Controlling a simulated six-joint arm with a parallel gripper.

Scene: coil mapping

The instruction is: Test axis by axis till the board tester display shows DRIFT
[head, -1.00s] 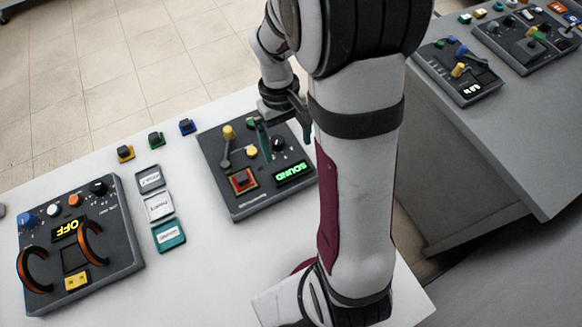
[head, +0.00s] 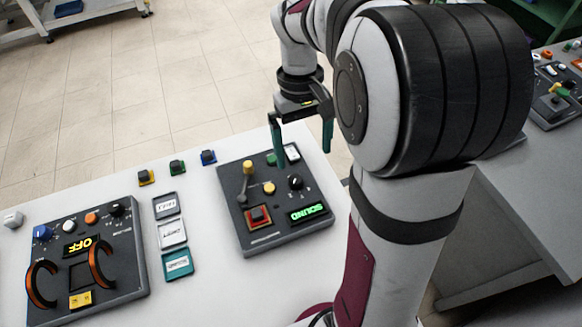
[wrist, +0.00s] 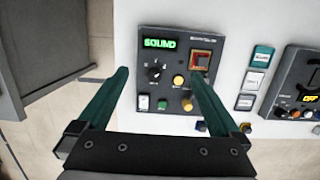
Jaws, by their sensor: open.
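The board tester (head: 240,215) is a dark panel on the white table. Its green display (head: 307,213) reads SOUND, upside down in the head view and upright in the wrist view (wrist: 160,43). The panel carries a yellow-tipped lever (head: 248,168), a yellow button (head: 269,188), a black knob (head: 295,182), a green button (wrist: 163,103) and a square red-framed socket with a dark block in it (head: 257,215). My gripper (head: 301,143) is open and empty above the panel's far edge, its green fingers pointing down.
To the left are three stacked label cards (head: 172,233), three small coloured blocks (head: 177,167) and a second panel (head: 135,262) showing OFF with two copper-coloured coils (head: 100,263). A grey bench (head: 510,215) with more panels stands at right, across a gap.

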